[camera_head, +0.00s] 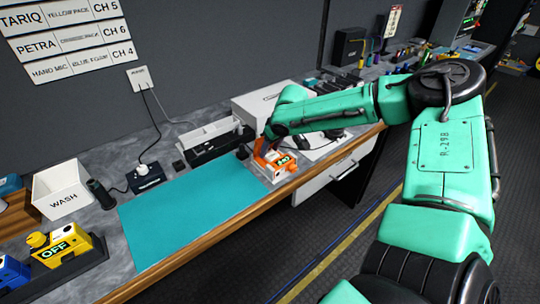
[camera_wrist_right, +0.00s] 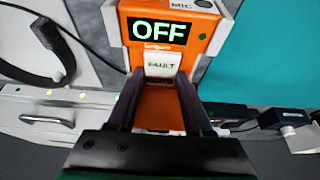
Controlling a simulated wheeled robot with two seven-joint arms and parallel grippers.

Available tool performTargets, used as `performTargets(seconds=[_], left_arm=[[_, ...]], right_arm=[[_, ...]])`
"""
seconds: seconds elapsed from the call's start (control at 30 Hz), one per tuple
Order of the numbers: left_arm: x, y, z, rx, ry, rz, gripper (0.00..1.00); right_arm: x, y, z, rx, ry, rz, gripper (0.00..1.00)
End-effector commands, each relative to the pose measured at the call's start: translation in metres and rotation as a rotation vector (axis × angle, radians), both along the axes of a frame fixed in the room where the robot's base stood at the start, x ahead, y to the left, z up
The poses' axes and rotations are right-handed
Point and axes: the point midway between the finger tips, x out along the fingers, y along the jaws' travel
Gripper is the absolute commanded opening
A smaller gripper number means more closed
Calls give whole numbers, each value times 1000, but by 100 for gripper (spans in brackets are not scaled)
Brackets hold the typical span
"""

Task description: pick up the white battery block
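The white battery block (camera_wrist_right: 162,65), marked FAULT, sits in the orange pack (camera_wrist_right: 203,45) below its lit OFF display. In the head view the orange pack (camera_head: 258,160) stands on the counter at the right end of the teal mat. My right gripper (camera_wrist_right: 160,75) is at the pack, with its two dark fingers apart and their tips at either side of the block. I cannot tell whether they touch it. In the head view my right gripper (camera_head: 270,140) partly hides the pack. My left gripper is not in view.
The teal mat (camera_head: 190,215) is bare. A white WASH bin (camera_head: 62,190) and a yellow pack marked OFF (camera_head: 62,246) stand at the left. A white case (camera_head: 270,97) and a black-and-white holder (camera_head: 208,140) are behind the pack. The counter's wooden front edge (camera_head: 215,232) runs close by.

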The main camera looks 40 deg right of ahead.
Motion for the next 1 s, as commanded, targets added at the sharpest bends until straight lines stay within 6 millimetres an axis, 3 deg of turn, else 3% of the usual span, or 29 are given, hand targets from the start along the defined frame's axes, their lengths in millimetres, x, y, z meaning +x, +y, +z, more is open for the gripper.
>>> performTargets(seconds=[0.03,0.07,0.1,1.0], left_arm=[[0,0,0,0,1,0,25],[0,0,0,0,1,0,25],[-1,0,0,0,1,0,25],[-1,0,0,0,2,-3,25]], right_arm=[[0,1,0,1,-1,2,12],[0,1,0,1,-1,2,1],[0,1,0,1,0,2,0],[-3,1,-3,4,9,2,0]])
